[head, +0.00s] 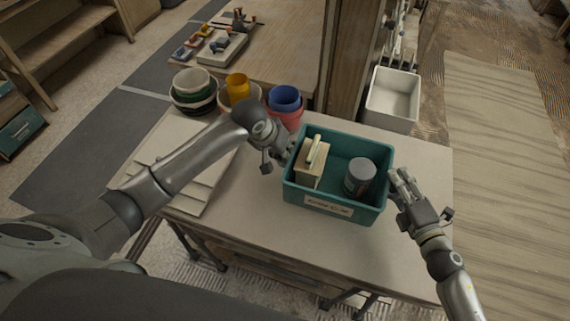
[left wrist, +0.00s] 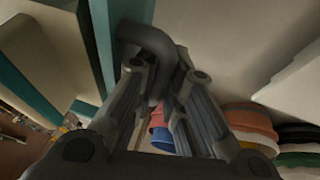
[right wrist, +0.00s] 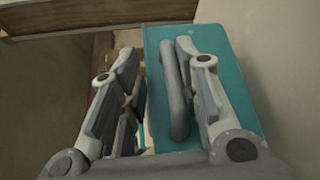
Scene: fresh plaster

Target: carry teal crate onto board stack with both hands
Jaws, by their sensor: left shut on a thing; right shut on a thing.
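The teal crate (head: 335,213) is level at the middle of the worktable, with a label on its front. It holds a pale wooden block with a handle (head: 312,165) and a grey can (head: 360,177). My left gripper (head: 284,156) is shut on the crate's left side, by a dark grey handle (left wrist: 150,45). My right gripper (head: 397,186) is shut on its right side, by a grey handle (right wrist: 176,95). The board stack (head: 182,134), pale flat boards, lies left of the crate, partly hidden by my left arm. I cannot tell whether the crate touches the table.
The worktable (head: 270,220) is bare between stack and crate. Bowls (head: 192,88), an orange cup (head: 238,88) and blue and red pots (head: 285,103) stand behind the stack. A white bin (head: 392,97) is behind the crate at right.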

